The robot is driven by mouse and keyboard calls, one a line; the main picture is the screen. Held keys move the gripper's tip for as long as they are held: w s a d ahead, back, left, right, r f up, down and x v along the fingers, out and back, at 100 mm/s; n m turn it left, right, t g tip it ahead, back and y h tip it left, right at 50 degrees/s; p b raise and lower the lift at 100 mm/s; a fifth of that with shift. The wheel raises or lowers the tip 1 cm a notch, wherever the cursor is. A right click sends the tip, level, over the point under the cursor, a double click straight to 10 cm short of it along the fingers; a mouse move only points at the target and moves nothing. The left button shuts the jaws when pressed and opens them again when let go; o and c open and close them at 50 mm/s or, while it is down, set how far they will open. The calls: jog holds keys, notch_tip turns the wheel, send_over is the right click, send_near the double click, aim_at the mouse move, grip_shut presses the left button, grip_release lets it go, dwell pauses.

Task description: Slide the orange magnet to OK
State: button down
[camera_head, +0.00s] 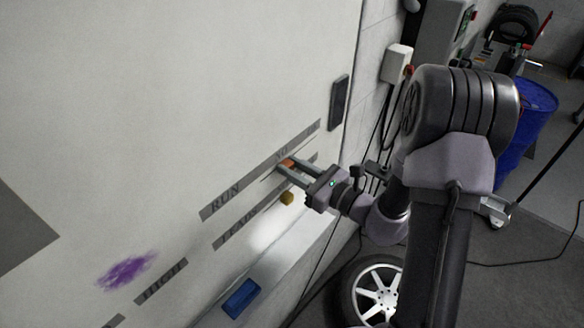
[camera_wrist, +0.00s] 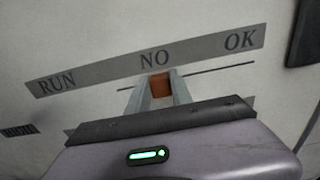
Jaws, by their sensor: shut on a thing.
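The orange magnet (camera_wrist: 160,86) sits on the whiteboard just below the word NO on the grey label strip (camera_wrist: 200,53). It also shows in the head view (camera_head: 287,162). My gripper (camera_wrist: 158,92) is shut on the orange magnet, with one finger on each side of it. In the head view my gripper (camera_head: 284,169) reaches the board from the right. The word OK (camera_wrist: 240,40) is to the right of the magnet in the wrist view, and RUN (camera_wrist: 57,81) is to the left. A thin dark line runs behind the magnet beneath the strip.
A yellow magnet (camera_head: 287,198) is on the board below my gripper. A lower label strip (camera_head: 240,230) is partly hidden. A blue block (camera_head: 241,298) is at the board's lower ledge. A dark rectangular object (camera_head: 339,103) is near the board's right edge. A purple smudge (camera_head: 127,270) marks the board.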

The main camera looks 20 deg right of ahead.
aim_at(313, 137)
jog(key=w+d, duration=0.2)
jog(key=d, duration=0.1)
jog(key=w+d+b, duration=0.1)
jog(key=w+d, duration=0.1)
jog(key=d, duration=0.1)
jog(key=w+d, duration=0.3)
jog(key=shift+d, duration=0.3)
jog(key=shift+w+d+r, duration=0.1)
jog(key=shift+w+d, duration=0.05)
jog(key=shift+d, duration=0.15)
jog(key=c, duration=1.3)
grip_release()
jog(key=shift+o, duration=0.9)
jog(key=shift+w+d, duration=0.15)
jog(key=shift+d, duration=0.05)
jog(key=shift+a, duration=0.1)
